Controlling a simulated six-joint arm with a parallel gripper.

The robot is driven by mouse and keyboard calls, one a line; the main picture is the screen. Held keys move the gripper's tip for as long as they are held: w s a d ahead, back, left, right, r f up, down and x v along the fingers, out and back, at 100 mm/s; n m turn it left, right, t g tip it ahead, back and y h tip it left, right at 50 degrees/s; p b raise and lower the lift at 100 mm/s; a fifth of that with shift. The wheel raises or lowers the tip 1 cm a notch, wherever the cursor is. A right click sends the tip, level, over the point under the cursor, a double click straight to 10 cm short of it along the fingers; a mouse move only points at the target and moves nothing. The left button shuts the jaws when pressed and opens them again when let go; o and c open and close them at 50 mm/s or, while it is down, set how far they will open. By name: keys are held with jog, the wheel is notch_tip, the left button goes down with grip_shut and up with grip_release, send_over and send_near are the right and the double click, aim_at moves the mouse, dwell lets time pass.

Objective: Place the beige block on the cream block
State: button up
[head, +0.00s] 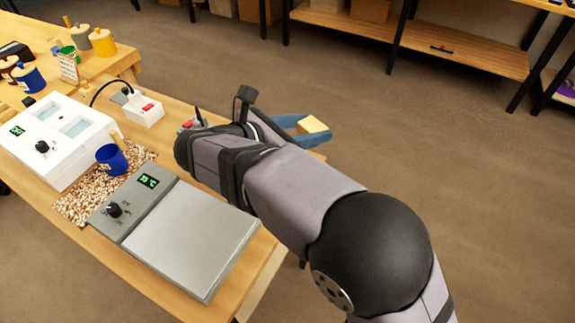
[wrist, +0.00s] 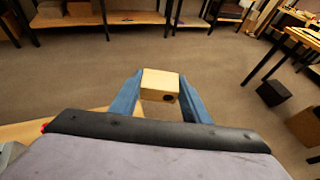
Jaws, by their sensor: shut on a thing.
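My gripper (wrist: 160,82) has blue fingers and is shut on a pale beige block (wrist: 160,80) with a dark round hole in its near face. The beige block also shows in the head view (head: 312,125), held beyond the right edge of the bench, with the floor behind it. One finger lies on each side of the block in the wrist view. I cannot make out a separate cream block in either view; my arm hides part of the bench.
The wooden bench (head: 262,262) carries a grey hot plate (head: 190,240), a white device (head: 45,125), a blue cup (head: 112,160) on a speckled mat (head: 75,207), and a white power strip (head: 143,112). Jars stand on the far bench. Open floor lies right.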

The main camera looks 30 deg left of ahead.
jog(key=shift+w+a+f+n+t+y, duration=0.2)
jog(key=shift+a+f+n+y, duration=0.7)
jog(key=shift+f, duration=1.6)
jog(key=shift+w+a+f+n+t+y, duration=0.15)
jog(key=shift+a+f+n+y, duration=0.75)
jog(key=shift+f, duration=1.65)
jog(key=shift+w+a+f+n+t+y, duration=0.1)
jog(key=shift+a+f+n+t+y, duration=0.25)
jog(key=shift+a+f+y, duration=1.4)
jog(key=shift+d+f+h, duration=0.55)
jog(key=shift+f+h, duration=0.3)
jog(key=shift+h, duration=0.2)
jog(key=shift+f, duration=0.15)
jog(key=o, duration=1)
